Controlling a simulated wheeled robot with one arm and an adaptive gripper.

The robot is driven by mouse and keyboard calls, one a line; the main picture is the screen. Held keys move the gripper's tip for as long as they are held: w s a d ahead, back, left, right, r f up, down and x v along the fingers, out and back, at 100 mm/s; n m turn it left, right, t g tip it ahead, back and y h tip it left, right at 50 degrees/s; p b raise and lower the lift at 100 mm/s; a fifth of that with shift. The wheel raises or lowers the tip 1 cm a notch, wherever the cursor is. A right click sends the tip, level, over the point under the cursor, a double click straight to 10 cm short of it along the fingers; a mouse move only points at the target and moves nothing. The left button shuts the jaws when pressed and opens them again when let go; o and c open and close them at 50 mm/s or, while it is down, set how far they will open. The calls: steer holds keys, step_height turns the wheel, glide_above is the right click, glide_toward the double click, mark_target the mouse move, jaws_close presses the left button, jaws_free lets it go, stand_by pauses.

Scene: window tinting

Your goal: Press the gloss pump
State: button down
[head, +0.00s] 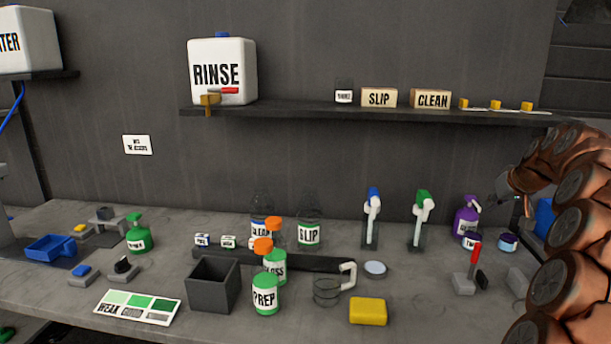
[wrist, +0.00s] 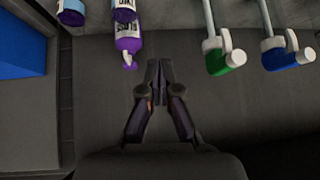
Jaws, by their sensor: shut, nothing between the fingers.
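A purple pump bottle (head: 466,222) with a pale nozzle stands at the right of the bench; its label is too small to read surely. It also shows in the wrist view (wrist: 127,43), at upper left of the fingertips. My gripper (wrist: 159,68) is shut and empty, apart from the bottle in that view. In the head view my gripper (head: 503,208) is small and dark, just right of the purple bottle's top. A green bottle with an orange top (head: 274,264) reads "LOSS", its label partly hidden behind the PREP bottle (head: 265,295).
Green (head: 420,210) and blue (head: 373,210) handled tools stand left of the purple bottle. A shelf (head: 300,113) runs above. The bench front right of the yellow sponge (head: 368,311) is clear.

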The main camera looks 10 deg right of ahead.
steer(key=s+a+n+g+y+p, duration=0.1)
steer(key=s+a+n+g+y, duration=0.15)
steer(key=a, duration=1.65)
steer(key=s+a+f+g+p, duration=0.2)
steer(key=s+a+f, duration=0.1)
steer(key=s+a, duration=0.8)
steer(key=s+a+f+g, duration=0.1)
steer(key=s+a+f, duration=0.2)
steer(key=s, duration=0.6)
steer(key=s+a+f+g+h+p, duration=0.1)
steer(key=s+a+f+g, duration=0.1)
steer(key=s, duration=0.8)
steer(key=s+a+f+g+p, duration=0.1)
steer(key=s+a+f, duration=0.3)
steer(key=s, duration=0.5)
steer(key=shift+s+a+g+h, duration=0.15)
steer(key=shift+a+g+h, duration=0.2)
steer(key=shift+a+g, duration=0.45)
